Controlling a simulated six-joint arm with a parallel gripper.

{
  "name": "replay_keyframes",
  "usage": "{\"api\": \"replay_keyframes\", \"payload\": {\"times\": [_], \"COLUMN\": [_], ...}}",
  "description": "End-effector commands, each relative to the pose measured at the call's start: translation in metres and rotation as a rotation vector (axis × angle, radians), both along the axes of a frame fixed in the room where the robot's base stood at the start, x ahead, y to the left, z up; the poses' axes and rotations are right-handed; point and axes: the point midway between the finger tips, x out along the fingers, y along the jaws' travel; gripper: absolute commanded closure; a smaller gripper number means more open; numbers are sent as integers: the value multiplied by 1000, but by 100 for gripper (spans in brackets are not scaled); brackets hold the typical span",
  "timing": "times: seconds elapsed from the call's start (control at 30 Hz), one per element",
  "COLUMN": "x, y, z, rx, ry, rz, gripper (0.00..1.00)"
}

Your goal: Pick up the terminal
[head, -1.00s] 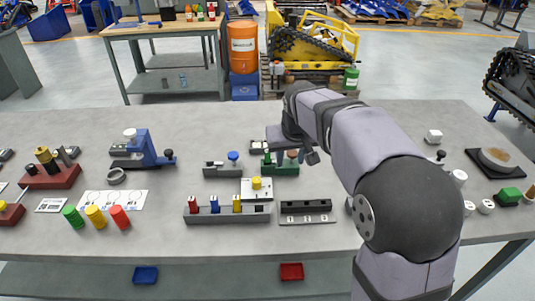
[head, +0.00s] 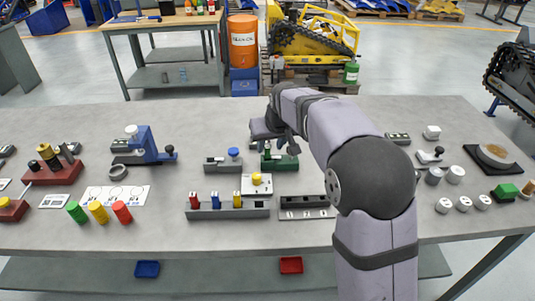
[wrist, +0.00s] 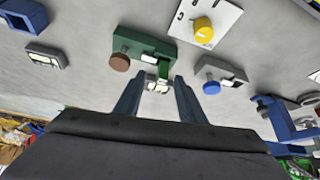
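My gripper (wrist: 157,100) is open in the wrist view, its two dark fingers apart. A small whitish piece (wrist: 157,86) shows between the fingertips, at the end of a green lever; it may be the terminal, but I cannot tell for sure. I cannot tell whether the fingers touch it. The lever belongs to a green fixture (wrist: 143,47) with a brown knob, just beyond the fingers. In the head view the green fixture (head: 280,163) stands mid-table, and my wrist covers the area just behind it. The fingertips are hard to make out there.
A grey fixture with a blue knob (head: 232,154) stands left of the green one. A plate with a yellow knob (head: 257,184) and a grey rack of coloured pieces (head: 228,208) lie nearer. A small grey module (head: 398,138) lies to the right, a blue clamp (head: 150,147) to the left.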

Motion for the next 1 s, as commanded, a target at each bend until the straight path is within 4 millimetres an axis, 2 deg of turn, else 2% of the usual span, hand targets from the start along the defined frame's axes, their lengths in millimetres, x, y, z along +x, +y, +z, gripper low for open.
{"api": "replay_keyframes", "payload": {"times": [0.3,0.6,0.7,0.77,1.0], "x": [17,18,18,18,18], "y": [7,7,7,7,7], "z": [-30,-33,-33,-33,-33], "rx": [0,0,0,0,0], "ry": [1,0,0,0,0], "rz": [0,0,0,0,0], "gripper": [64,64,88,100,100]}}
